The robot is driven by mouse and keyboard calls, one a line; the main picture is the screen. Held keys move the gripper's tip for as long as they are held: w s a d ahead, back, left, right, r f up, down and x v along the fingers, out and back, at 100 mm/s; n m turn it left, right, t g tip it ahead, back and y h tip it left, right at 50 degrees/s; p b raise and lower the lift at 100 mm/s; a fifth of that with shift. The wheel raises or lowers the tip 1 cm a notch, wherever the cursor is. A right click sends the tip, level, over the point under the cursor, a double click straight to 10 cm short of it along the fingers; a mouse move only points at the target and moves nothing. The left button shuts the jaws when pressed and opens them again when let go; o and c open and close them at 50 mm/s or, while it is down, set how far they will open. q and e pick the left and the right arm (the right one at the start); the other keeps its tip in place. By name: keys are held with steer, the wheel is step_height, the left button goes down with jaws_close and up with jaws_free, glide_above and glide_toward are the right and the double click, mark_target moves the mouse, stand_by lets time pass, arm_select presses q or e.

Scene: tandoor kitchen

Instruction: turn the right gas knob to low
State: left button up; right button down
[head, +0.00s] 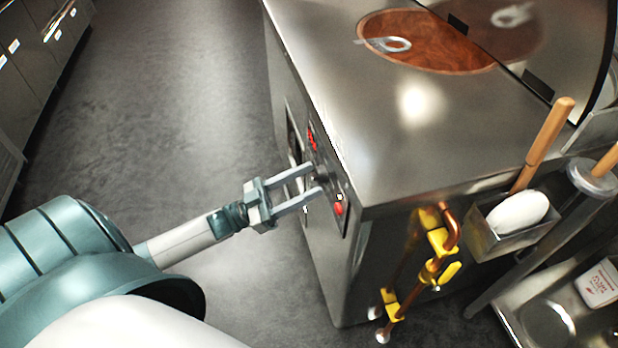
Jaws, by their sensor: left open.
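The steel tandoor cabinet (400,130) stands in the middle, with a dark control panel (331,183) on its left side. The panel carries a red display (312,139) and a red button (338,208). It is seen at a steep angle. My left gripper (317,180) is open, its two fingers pointing at the panel between the display and the button. The fingertips are at or very close to the panel face; I cannot tell if they touch. Small knob shapes near the tips are too small and partly hidden to read their setting. My right gripper is not in view.
A copper gas pipe with yellow valve handles (437,240) runs down the cabinet's near face. A steel holder (488,240) with a wooden-handled tool and white pad hangs beside it. Grey floor (190,130) is clear on the left.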

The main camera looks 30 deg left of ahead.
arm_select(q)
steer(key=shift+w+d+r, duration=0.25)
steer(key=shift+w+d, duration=0.15)
steer(key=shift+w, duration=0.05)
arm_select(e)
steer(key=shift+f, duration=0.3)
arm_select(q)
steer(key=shift+c, duration=0.4)
steer(key=c, duration=1)
